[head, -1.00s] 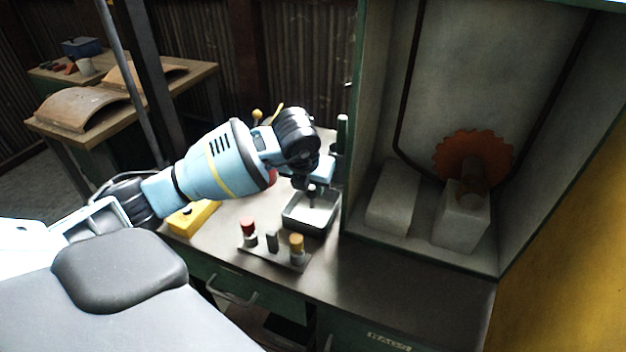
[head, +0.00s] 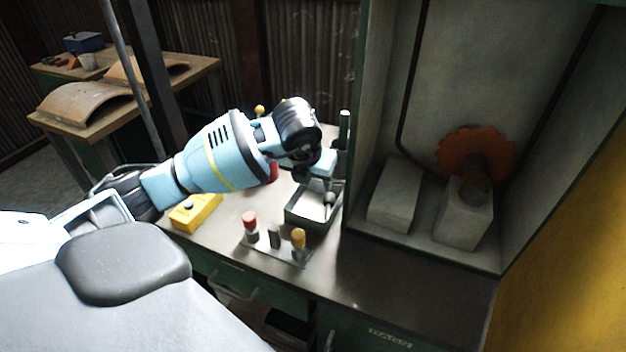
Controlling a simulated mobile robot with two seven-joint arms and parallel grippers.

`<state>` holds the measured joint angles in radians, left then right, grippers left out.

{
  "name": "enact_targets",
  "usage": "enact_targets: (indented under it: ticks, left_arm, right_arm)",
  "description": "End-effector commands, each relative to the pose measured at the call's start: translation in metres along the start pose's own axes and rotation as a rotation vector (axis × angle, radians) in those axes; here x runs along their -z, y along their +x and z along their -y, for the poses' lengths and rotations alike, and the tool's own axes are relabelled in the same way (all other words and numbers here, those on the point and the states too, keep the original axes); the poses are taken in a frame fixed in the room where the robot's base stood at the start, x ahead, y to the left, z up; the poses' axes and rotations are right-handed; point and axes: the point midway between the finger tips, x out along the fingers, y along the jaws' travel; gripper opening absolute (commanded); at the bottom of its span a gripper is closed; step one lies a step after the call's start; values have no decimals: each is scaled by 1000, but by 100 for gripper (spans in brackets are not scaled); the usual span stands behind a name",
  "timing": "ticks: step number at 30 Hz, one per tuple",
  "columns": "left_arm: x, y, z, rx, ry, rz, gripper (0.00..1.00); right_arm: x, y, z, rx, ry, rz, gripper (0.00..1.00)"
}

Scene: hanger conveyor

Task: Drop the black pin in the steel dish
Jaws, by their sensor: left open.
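The steel dish (head: 308,222) is a square, open tray on the bench, left of the machine cabinet. My left gripper (head: 318,178) is open just above the dish, with its fingertips partly hidden by its own wrist. A small dark pin (head: 328,198), which looks like the black pin, is at the dish's right side, below the gripper and apart from it as far as I can see. Whether it lies flat or leans on the wall is unclear. My right gripper is out of view.
In front of the dish stands a rack (head: 268,251) with a red-topped pin (head: 250,222), a grey post (head: 274,236) and a yellow-topped pin (head: 298,240). A yellow button box (head: 196,212) is to the left. The cabinet (head: 420,245) with an orange toothed wheel (head: 475,155) bounds the right.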

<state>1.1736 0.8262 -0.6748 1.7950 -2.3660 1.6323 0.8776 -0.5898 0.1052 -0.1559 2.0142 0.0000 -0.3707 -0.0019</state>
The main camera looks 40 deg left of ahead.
Motion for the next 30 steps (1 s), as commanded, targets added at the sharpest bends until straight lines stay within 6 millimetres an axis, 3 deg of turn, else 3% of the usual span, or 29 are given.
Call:
enact_targets:
  ticks: [6, 12, 30]
  left_arm:
    - [-2, -37, 0, 0, 0, 6, 52]
    - [-1, -59, 0, 0, 0, 4, 52]
    - [0, -64, 0, -1, -1, 2, 52]
  right_arm:
    - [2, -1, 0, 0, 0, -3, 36]
    - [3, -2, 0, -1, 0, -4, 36]
    - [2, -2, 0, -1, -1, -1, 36]
